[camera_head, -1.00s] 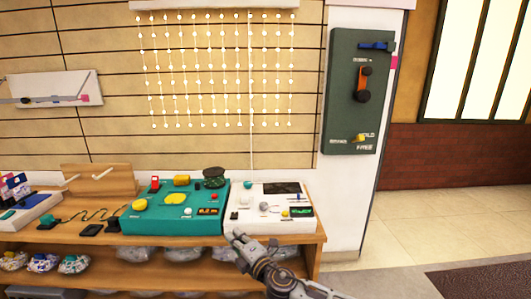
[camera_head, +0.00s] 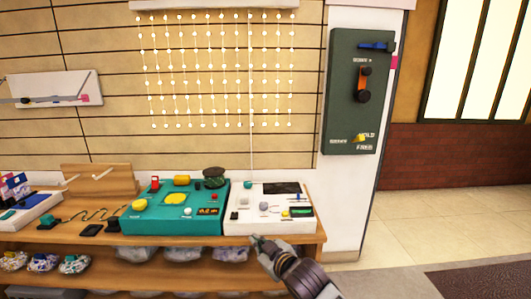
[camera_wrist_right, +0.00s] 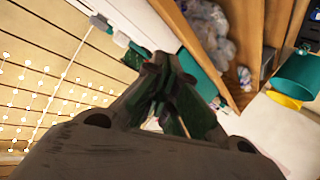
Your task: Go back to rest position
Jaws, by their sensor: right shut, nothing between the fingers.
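My right gripper (camera_head: 256,241) comes in from the bottom right in the head view. It is shut and empty, in front of the shelf's front edge and below the white control panel (camera_head: 235,227). In the right wrist view its fingers (camera_wrist_right: 165,85) meet in the middle of the picture. My left gripper is in neither view.
A wooden shelf (camera_head: 318,238) carries the white panel and a teal panel (camera_head: 160,223) with buttons. Wrapped bundles (camera_head: 183,254) lie on its lower level. A dark green lever box (camera_head: 342,110) hangs on the white pillar. The floor (camera_head: 440,225) at right is clear.

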